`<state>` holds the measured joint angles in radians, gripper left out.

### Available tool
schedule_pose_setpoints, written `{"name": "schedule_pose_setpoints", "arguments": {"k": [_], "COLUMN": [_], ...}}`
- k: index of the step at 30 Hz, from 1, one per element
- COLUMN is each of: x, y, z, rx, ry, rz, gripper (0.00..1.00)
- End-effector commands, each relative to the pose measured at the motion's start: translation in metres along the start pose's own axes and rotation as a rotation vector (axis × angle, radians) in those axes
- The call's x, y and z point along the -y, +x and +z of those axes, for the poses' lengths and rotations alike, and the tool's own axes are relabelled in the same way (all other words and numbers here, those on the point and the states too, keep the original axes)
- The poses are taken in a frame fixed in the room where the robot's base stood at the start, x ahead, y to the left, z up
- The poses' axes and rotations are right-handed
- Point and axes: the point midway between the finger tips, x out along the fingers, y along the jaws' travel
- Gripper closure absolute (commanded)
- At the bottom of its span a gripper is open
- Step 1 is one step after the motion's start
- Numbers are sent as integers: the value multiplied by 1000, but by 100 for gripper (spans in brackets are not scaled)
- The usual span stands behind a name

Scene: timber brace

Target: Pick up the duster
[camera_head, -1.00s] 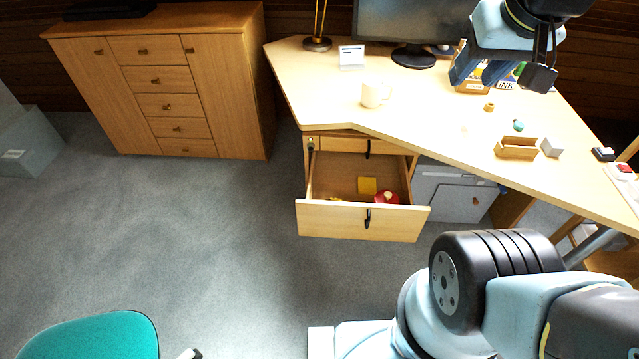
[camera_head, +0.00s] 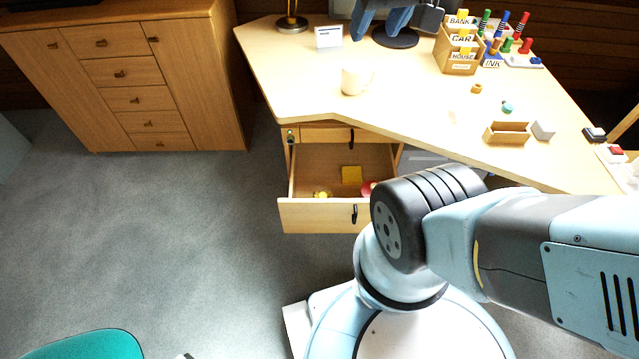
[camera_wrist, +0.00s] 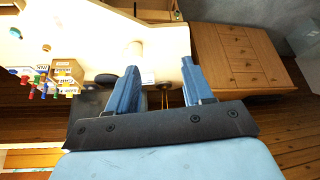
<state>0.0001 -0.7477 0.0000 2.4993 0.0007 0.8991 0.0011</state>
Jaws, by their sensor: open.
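I cannot tell for sure which thing is the duster. A small block with a dark top and pale base (camera_head: 595,134) lies at the desk's right edge and may be it. My gripper (camera_wrist: 160,67) is open and empty, its two blue fingers spread. In the head view, the blue fingers show at the top edge, in front of the monitor stand (camera_head: 396,37) and well to the left of that block.
A white mug (camera_head: 355,80), an open wooden box (camera_head: 507,133), a grey block (camera_head: 543,130) and a labelled card holder (camera_head: 458,52) with coloured pens beside it stand on the desk. An open drawer (camera_head: 318,214) juts out below. A teal chair (camera_head: 90,346) is at lower left.

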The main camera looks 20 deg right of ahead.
Motion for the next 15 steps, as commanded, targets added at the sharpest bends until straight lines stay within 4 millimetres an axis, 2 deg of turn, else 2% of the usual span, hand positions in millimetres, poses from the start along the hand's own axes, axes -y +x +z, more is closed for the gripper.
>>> {"name": "schedule_pose_setpoints", "arguments": {"k": [1,5,6,7,15], "x": [0,2,13,16,24], "y": [2,14,21,26,88], "z": [-2,-12,-17,-21,-57], "rx": [3,19,27,33,93], "ry": [3,27,39,48,165], "rz": [-1,-8,-12,-14,-38], "gripper": [44,33,33,33,33]}}
